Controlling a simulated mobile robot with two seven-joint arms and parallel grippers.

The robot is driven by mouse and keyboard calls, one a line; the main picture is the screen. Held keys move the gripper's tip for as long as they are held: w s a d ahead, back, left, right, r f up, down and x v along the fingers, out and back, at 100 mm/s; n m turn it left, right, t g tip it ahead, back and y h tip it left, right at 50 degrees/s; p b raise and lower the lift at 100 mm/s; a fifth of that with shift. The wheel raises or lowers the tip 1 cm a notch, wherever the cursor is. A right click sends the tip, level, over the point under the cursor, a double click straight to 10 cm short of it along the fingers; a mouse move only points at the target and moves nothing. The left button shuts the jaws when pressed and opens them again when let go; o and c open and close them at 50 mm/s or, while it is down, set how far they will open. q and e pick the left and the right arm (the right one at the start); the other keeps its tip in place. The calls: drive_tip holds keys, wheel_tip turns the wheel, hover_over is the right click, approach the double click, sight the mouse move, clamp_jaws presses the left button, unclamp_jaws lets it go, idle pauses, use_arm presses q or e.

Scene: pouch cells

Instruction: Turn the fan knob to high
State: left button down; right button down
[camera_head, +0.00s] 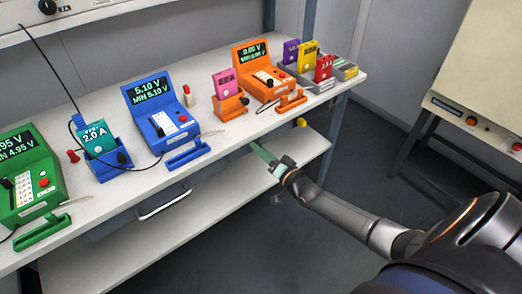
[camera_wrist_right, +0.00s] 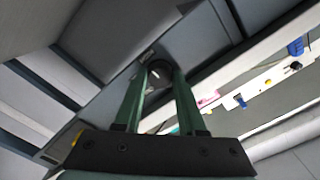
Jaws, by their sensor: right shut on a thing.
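My right gripper (camera_head: 262,153) reaches in from the right, with its long green fingers at the front edge of the bench, below the orange devices. In the right wrist view its two green fingers (camera_wrist_right: 159,82) stand on both sides of a dark round knob, taken as the fan knob (camera_wrist_right: 158,70), and are shut on it. The knob has a short pale mark on its face and sits on a grey surface. Its setting and any labels cannot be read. In the head view the knob is hidden at the fingertips. My left gripper is not in view.
The white bench (camera_head: 215,138) carries a green device (camera_head: 32,195), a blue device (camera_head: 158,115), an orange device (camera_head: 262,72) and several coloured cells. A yellow part (camera_head: 302,122) juts under the bench edge. Another dark knob (camera_head: 47,7) is on the upper panel. A lower shelf lies beneath.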

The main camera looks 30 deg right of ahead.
drive_tip(key=shift+c, duration=2.4)
unclamp_jaws()
use_arm(q)
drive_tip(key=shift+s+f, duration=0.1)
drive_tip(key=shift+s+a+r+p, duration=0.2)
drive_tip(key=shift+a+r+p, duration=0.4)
drive_tip(key=shift+p, duration=0.4)
use_arm(e)
drive_tip(key=s+d, duration=0.1)
drive_tip(key=s, duration=1.1)
drive_tip(key=shift+s, duration=0.3)
